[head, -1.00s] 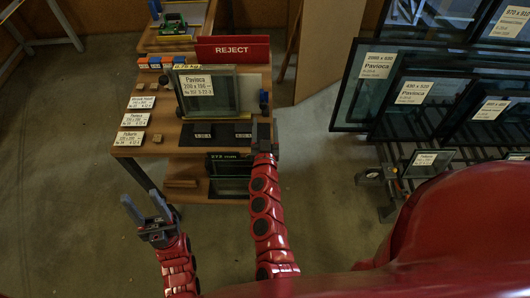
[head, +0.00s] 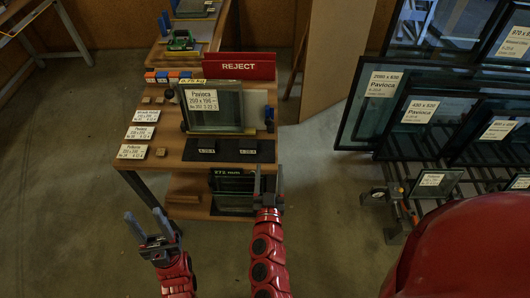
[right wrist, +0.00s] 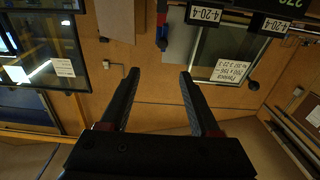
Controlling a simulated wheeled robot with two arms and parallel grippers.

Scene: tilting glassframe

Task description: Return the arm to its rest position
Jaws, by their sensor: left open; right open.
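My right gripper (head: 267,188) is open and empty, just in front of the wooden bench's front edge at its right side. In the right wrist view its two dark fingers (right wrist: 158,88) stand apart with nothing between them. My left gripper (head: 150,228) is open and empty, low over the floor at the left, clear of the bench. A framed glass pane labelled Pavioca (head: 212,110) stands upright on the bench, beyond the right gripper and apart from it. The pane also shows in the right wrist view (right wrist: 225,48).
The wooden bench (head: 172,160) carries white label cards (head: 133,151), a black mat (head: 228,150) and a red REJECT sign (head: 238,66). Below is a shelf with another pane (head: 233,200). Large framed panes (head: 380,95) stand in racks at the right. Floor between bench and racks is clear.

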